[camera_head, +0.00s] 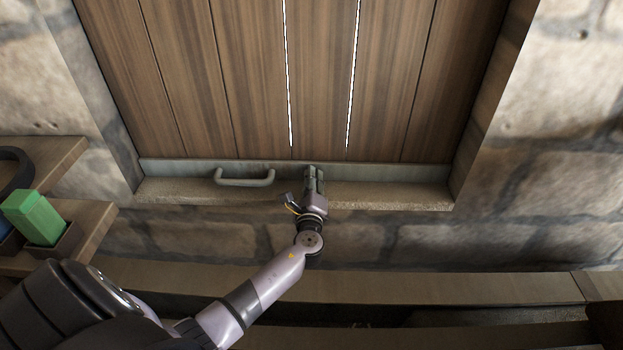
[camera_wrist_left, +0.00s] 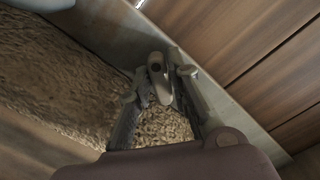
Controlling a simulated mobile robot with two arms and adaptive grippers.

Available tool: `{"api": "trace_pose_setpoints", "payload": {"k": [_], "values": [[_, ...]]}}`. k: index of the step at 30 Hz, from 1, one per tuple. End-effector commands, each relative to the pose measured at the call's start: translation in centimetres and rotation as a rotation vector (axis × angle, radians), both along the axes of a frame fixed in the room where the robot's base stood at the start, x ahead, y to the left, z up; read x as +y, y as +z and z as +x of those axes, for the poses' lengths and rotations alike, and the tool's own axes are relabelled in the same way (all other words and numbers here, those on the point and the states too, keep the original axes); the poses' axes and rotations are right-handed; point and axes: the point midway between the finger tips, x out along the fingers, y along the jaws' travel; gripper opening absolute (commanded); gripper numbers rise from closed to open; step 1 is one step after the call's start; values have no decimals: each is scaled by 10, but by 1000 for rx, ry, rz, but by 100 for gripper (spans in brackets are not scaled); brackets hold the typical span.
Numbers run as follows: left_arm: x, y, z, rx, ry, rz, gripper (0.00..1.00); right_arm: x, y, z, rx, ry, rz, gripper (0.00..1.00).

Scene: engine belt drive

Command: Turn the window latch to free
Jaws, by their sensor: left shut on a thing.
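The window is closed off by brown wooden boards (camera_head: 255,80) with a grey-green metal rail (camera_head: 390,173) along the bottom. The window latch (camera_wrist_left: 158,80), a small grey lever with a dark round hole near its end, shows in the left wrist view between my left fingers. My left gripper (camera_head: 314,173) is at the rail, right of the handle, and it also shows in the left wrist view (camera_wrist_left: 160,77), shut on the latch. In the head view the gripper hides the latch. My right gripper is in neither view.
A grey bar handle (camera_head: 244,182) sits on the rail left of my gripper. A stone sill (camera_head: 390,196) runs below it. At the left, a green block (camera_head: 34,217) stands in a brown holder on a wooden shelf (camera_head: 92,222). Stone wall flanks the window.

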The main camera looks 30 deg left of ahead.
Motion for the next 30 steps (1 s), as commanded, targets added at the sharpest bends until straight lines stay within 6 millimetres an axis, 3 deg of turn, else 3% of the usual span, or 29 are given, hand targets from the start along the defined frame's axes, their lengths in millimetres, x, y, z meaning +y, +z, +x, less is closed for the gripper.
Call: {"api": "trace_pose_setpoints", "payload": {"k": [30], "values": [[-3, 2, 1, 448, -1, 725, 0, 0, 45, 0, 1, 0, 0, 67]]}}
